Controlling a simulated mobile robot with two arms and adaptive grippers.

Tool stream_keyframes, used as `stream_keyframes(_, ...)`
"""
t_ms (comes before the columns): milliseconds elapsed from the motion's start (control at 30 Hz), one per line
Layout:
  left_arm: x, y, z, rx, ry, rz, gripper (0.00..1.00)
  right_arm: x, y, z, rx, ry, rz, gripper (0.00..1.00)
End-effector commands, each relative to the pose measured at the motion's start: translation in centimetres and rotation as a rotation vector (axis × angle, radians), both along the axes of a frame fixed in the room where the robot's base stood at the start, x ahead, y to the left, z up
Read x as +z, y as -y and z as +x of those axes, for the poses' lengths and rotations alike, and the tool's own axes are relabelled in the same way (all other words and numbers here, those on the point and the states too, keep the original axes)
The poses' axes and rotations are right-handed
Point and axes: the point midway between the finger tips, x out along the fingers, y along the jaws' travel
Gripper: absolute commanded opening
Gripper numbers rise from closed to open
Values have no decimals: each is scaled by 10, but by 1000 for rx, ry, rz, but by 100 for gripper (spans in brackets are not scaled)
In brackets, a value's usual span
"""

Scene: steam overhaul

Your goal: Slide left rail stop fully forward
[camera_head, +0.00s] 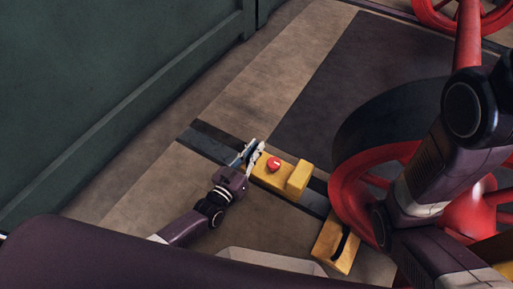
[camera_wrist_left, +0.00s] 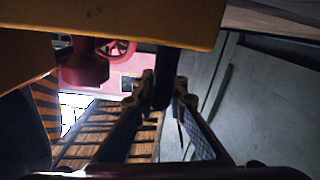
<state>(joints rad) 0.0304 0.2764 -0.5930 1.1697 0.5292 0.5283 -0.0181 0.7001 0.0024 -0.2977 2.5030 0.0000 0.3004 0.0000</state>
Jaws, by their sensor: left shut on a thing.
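The left rail stop is a yellow block with a red knob (camera_head: 274,163) and a raised right end (camera_head: 298,179), lying over a dark rail strip (camera_head: 208,143) on the floor. My left gripper (camera_head: 252,152) is at the block's upper left end. In the left wrist view its fingers (camera_wrist_left: 161,88) are shut on a dark upright bar (camera_wrist_left: 163,65), which appears to be the stop's handle. The stop's yellow underside or side (camera_wrist_left: 110,22) fills the top of that view. My right arm shows at the right of the head view, but its gripper does not.
A large red wheel with a dark rim (camera_head: 385,125) stands just right of the stop. A second yellow block (camera_head: 328,243) with a black handle lies near the wheel's lower side. A green wall (camera_head: 110,75) runs along the left. Floor left of the stop is clear.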

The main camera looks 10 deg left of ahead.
Motion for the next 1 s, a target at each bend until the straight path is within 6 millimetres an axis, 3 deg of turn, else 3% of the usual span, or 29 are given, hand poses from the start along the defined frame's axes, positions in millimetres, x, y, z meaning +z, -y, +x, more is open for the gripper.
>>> stream_keyframes(33, -1, 8, -4, -13, -3, -4, 0, 0, 0, 1, 1, -2, -1, 40)
stream_keyframes(300, -1, 10, -5, -15, -3, -5, 0, 0, -2, 3, 4, -5, -3, 40)
stream_keyframes(333, -1, 10, -5, -15, -3, -5, 16, 0, -2, 3, 3, -6, -3, 40)
stream_keyframes(467, -1, 9, -5, -14, -4, -4, 29, 0, -2, 3, 4, -7, -2, 40)
stream_keyframes(833, -1, 5, -4, -8, -2, -1, 29, 1, 1, 2, 4, -5, 5, 40)
stream_keyframes(1000, -2, -1, -19, -9, -5, 0, 29, 0, 0, 2, 4, -5, 3, 40)
